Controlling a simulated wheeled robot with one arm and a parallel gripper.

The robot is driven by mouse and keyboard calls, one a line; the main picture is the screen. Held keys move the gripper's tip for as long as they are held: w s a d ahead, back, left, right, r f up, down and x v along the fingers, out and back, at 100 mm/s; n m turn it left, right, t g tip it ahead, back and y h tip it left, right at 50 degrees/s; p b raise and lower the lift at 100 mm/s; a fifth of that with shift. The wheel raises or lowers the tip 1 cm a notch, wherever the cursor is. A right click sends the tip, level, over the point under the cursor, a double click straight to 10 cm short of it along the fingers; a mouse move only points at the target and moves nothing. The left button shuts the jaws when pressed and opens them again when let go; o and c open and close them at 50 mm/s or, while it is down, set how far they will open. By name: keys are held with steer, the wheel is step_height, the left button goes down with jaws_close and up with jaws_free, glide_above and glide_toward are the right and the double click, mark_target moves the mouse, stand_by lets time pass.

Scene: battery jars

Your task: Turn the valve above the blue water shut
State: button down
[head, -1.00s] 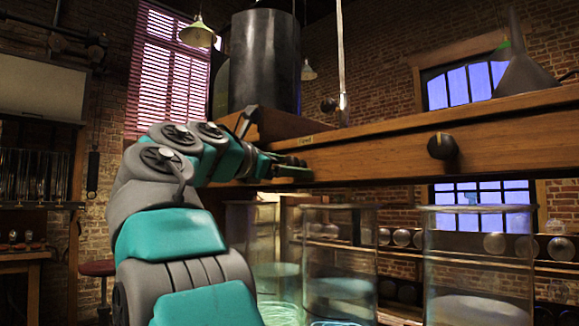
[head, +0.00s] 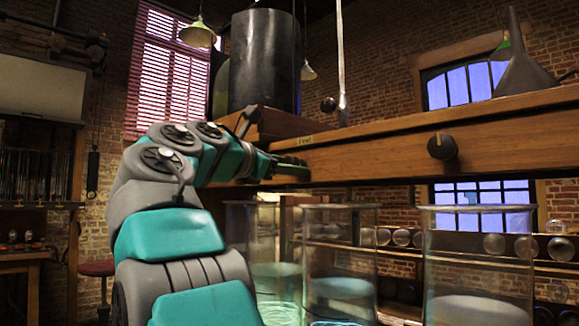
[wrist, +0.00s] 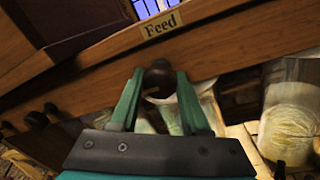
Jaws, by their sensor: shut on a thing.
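My gripper reaches the front of the wooden beam (head: 400,155). In the wrist view my gripper (wrist: 160,84) has its two green fingers closed on a dark round knob (wrist: 159,70), just below the "Feed" label. In the head view my gripper (head: 290,170) is seen from the side and hides this knob. Another black valve knob (head: 442,147) sits on the beam further right, free. Glass jars stand below: a left jar (head: 275,285) and a middle jar (head: 340,290) with pale teal liquid, and a right jar (head: 478,305) with greyish contents. Which liquid counts as blue is unclear.
A dark cylinder tank (head: 264,60) and a grey funnel (head: 522,72) stand on top of the beam. In the wrist view more knobs (wrist: 37,119) lie along the beam to the left, and a jar with yellowish contents (wrist: 287,135) stands close at the right.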

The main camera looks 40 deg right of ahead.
steer(key=shift+m, duration=0.3)
steer(key=m, duration=0.8)
steer(key=shift+r+m+h, duration=0.1)
steer(key=shift+m+h, duration=0.3)
steer(key=m, duration=0.3)
steer(key=shift+m+g+b, duration=0.4)
steer(key=m+b, duration=0.1)
steer(key=m, duration=0.4)
steer(key=shift+w, duration=0.1)
steer(key=shift+m+g, duration=0.3)
steer(key=shift+m, duration=0.1)
steer(key=shift+c, duration=1.9)
jaws_free()
